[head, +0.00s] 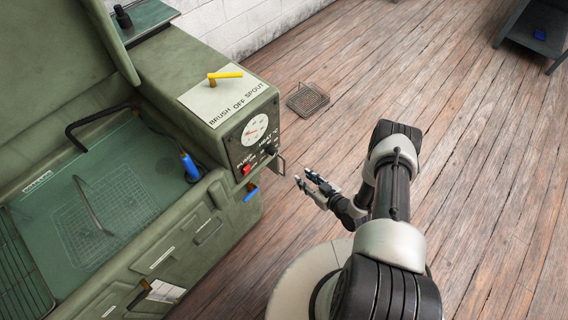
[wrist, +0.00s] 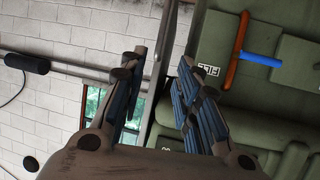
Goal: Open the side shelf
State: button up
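The green washer cabinet (head: 205,120) stands at the left in the head view, with its lid raised. I cannot tell for sure which part is the side shelf. Green cabinet surfaces (wrist: 210,45) show behind and right of the fingers there; no handle is clearly seen.
A yellow lever (head: 225,75) tops the cabinet's end, and a red switch (head: 247,169) is on its panel. An orange pipe with a blue lever (wrist: 262,60) shows in the wrist view. The wooden floor at right is mostly clear.

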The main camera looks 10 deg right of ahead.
jog(key=b+x, duration=0.4)
jog(key=x, duration=1)
jog(key=shift+w+a+f+b, duration=0.1)
jog(key=shift+w+f+b, duration=0.05)
jog(key=shift+f+b, duration=0.15)
jog(key=shift+c, duration=0.5)
grip_shut()
